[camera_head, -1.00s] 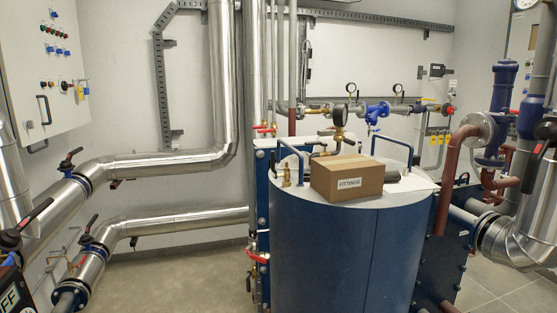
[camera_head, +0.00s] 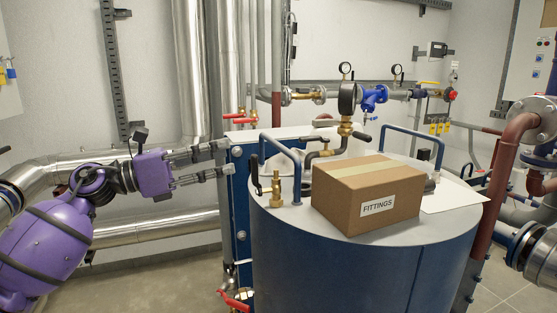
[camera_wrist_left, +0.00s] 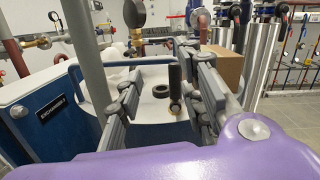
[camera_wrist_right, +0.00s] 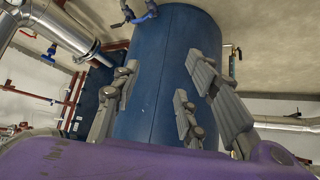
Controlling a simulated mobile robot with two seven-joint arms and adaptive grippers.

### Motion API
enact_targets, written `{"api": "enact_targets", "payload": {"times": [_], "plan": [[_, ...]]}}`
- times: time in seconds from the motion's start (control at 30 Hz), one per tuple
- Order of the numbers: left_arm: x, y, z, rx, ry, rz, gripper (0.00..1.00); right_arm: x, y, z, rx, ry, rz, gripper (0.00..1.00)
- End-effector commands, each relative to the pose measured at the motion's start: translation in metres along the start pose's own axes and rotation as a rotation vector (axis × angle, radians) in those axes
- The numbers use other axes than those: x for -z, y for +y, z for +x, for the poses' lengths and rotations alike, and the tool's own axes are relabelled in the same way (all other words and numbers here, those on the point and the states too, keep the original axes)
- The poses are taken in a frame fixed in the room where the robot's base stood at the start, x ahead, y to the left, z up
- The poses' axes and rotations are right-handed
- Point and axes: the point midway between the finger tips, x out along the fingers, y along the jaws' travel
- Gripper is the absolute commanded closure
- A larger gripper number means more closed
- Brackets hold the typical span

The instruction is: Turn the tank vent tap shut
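A small brass tap (camera_head: 276,187) stands on the left rim of the blue tank's pale top, and I take it for the tank vent tap. Its black lever (camera_head: 256,176) stands upright on its left side. My left gripper (camera_head: 228,158) is open and empty, left of the tap and apart from it, fingers pointing right. In the left wrist view the black lever (camera_wrist_left: 175,80) shows beyond and between the spread fingers (camera_wrist_left: 163,90). My right gripper (camera_wrist_right: 165,85) is open and empty, facing the blue tank side from below; it is outside the head view.
A cardboard box labelled FITTINGS (camera_head: 368,195) sits on the tank top (camera_head: 285,222), right of the tap. A blue tube handle (camera_head: 268,146) arches close behind the tap. Steel pipes (camera_head: 150,230) run behind my left arm. The floor at lower left is clear.

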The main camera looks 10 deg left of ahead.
Motion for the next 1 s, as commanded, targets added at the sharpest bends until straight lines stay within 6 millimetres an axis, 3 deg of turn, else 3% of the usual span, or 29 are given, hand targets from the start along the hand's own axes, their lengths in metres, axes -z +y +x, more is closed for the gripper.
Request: {"api": "enact_targets", "payload": {"times": [0.03,0.13,0.27,0.5,0.63,1.0], "plan": [[0.014,-0.002,-0.001,0.015,0.050,0.050,0.65,0.005,0.000,0.001,0.000,0.009,-0.001,0.60],[0.029,-0.008,-0.002,0.047,0.107,0.122,0.65,0.011,-0.001,0.001,0.001,0.019,0.000,0.60],[0.029,-0.011,0.008,0.057,0.109,0.145,0.65,0.012,0.000,-0.001,0.000,0.019,0.000,0.60],[0.030,-0.014,0.046,0.057,0.104,0.142,0.65,-0.002,0.005,-0.013,-0.006,-0.014,-0.003,0.60],[0.033,-0.014,0.064,0.057,0.105,0.140,0.65,0.006,0.003,-0.013,0.000,-0.005,-0.002,0.60],[0.039,-0.014,0.076,0.055,0.109,0.138,0.65,0.012,-0.003,-0.012,0.009,0.002,0.000,0.60]]}}
